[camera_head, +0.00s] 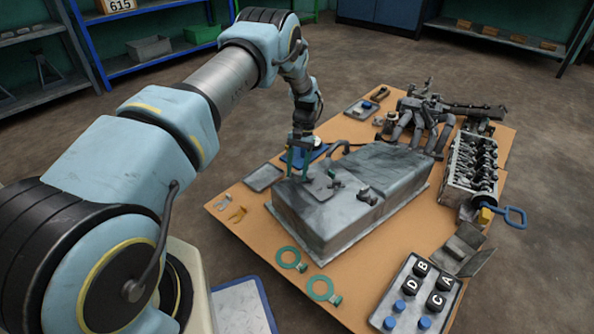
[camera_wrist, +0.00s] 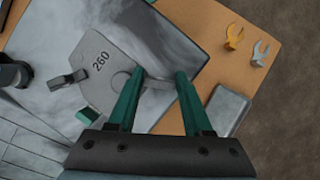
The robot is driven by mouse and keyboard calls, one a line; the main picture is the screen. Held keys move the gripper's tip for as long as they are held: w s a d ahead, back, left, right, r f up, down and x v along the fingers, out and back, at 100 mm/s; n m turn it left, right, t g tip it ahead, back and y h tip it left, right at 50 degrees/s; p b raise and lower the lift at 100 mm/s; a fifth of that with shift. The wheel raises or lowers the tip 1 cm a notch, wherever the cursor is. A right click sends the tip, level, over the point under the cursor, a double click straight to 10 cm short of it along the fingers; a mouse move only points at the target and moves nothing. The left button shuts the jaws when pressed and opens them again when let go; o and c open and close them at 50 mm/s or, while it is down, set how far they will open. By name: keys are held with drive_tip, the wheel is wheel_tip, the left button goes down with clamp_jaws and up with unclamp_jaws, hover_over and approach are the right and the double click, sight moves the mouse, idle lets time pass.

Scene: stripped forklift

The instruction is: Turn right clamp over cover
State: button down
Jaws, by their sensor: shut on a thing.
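A grey metal tank (camera_head: 345,220) stands on the board. A flat grey cover plate (camera_head: 320,188) lies on its top; in the wrist view the cover (camera_wrist: 97,88) is marked 260. My gripper (camera_head: 300,172) is low over the tank top at the cover's edge. Another dark clamp (camera_wrist: 68,79) sits at the cover's opposite side. The fingers partly hide the held clamp, so how far it overlaps the cover is unclear.
Orange and grey forks (camera_wrist: 235,36) and a grey tray (camera_wrist: 228,112) lie on the board beside the tank. Green rings (camera_head: 288,258) lie in front. A lettered block panel (camera_head: 418,295), an engine head (camera_head: 470,170) and a manifold (camera_head: 420,115) stand right and behind.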

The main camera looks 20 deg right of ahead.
drive_tip(key=shift+w+d+r+h, duration=0.3)
drive_tip(key=shift+w+d, duration=0.2)
drive_tip(key=shift+d, duration=0.1)
drive_tip(key=shift+c, duration=1.6)
unclamp_jaws()
drive_tip(key=shift+s+d, duration=0.1)
drive_tip(key=shift+s+a+f, duration=0.15)
drive_tip(key=shift+s+a, duration=0.05)
drive_tip(key=shift+a, duration=0.15)
drive_tip(key=p+v, duration=0.1)
drive_tip(key=v, duration=1.1)
drive_tip(key=shift+s+p, duration=0.2)
drive_tip(key=shift+p, duration=0.15)
drive_tip(key=shift+a, duration=0.1)
drive_tip(key=p+v, duration=0.1)
drive_tip(key=v, duration=0.9)
drive_tip(key=shift+d+r+p, duration=0.3)
drive_tip(key=shift+p, duration=0.1)
